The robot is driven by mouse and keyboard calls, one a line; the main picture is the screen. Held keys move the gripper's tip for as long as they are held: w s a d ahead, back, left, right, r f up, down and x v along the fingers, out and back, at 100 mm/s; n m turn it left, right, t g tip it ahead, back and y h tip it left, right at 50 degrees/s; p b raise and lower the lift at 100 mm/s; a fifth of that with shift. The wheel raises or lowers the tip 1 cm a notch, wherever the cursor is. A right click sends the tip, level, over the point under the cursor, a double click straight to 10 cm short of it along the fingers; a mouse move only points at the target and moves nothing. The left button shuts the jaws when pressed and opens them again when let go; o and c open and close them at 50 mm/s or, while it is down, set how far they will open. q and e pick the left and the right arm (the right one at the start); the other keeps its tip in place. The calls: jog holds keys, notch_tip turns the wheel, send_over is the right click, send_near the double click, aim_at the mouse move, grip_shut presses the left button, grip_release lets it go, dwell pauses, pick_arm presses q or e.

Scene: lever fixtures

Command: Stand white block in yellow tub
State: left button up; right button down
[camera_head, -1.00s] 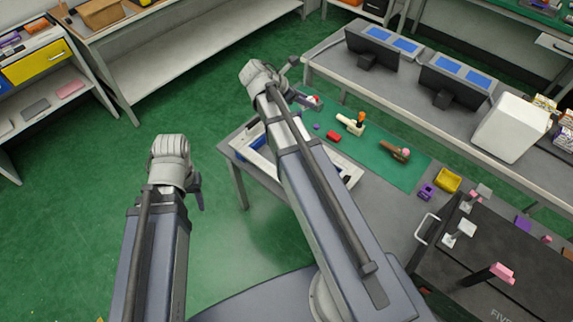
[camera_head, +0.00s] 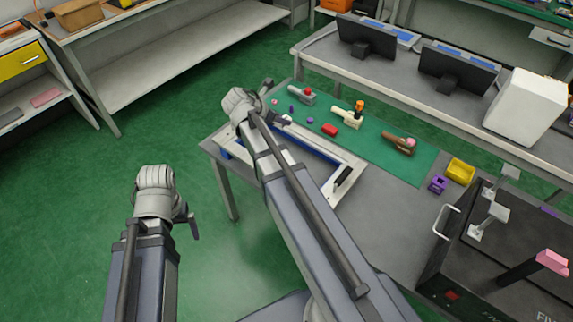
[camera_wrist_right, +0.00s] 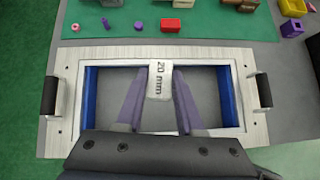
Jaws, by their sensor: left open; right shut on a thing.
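A pale white block (camera_wrist_right: 160,80) marked "20 mm" is between the two purple fingers of my right gripper (camera_wrist_right: 158,92), which is shut on it. In the wrist view the block is over the inner opening of a white frame. In the head view my right gripper (camera_head: 280,119) is above that frame, largely hidden by its arm. The yellow tub (camera_head: 460,171) stands at the right of the table, well apart from the block; it also shows in the wrist view (camera_wrist_right: 293,8). My left gripper (camera_head: 192,222) is open over the floor, away from the table.
The white frame (camera_wrist_right: 220,53) has blue inner walls and black side handles. Behind it, a green mat (camera_head: 385,168) bears a red block (camera_head: 330,130) and several small parts. A purple holder (camera_head: 437,184) stands beside the tub. A dark lever box (camera_head: 465,255) is at right.

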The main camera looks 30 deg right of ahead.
aim_at(278, 126)
pick_arm(q)
notch_tip(278, 126, down, 4)
jog(key=shift+b, duration=1.2)
pick_arm(e)
jog(key=shift+n+t, duration=0.5)
jog(key=shift+n, duration=0.1)
jog(key=f, duration=0.1)
jog(key=w+f, duration=0.1)
jog(key=f, duration=0.2)
jog(key=shift+w+a, duration=0.25)
jog(key=shift+a, duration=0.05)
pick_arm(q)
jog(key=shift+f, duration=0.1)
notch_tip(278, 126, down, 10)
jog(key=b, duration=1)
pick_arm(e)
notch_tip(278, 126, down, 10)
jog(key=shift+r, duration=0.1)
jog(key=shift+f+b, duration=0.65)
jog(key=shift+f, duration=0.05)
jog(key=c, duration=0.5)
grip_release()
pick_arm(q)
jog(key=shift+f, duration=0.5)
pick_arm(e)
jog(key=shift+r, duration=0.1)
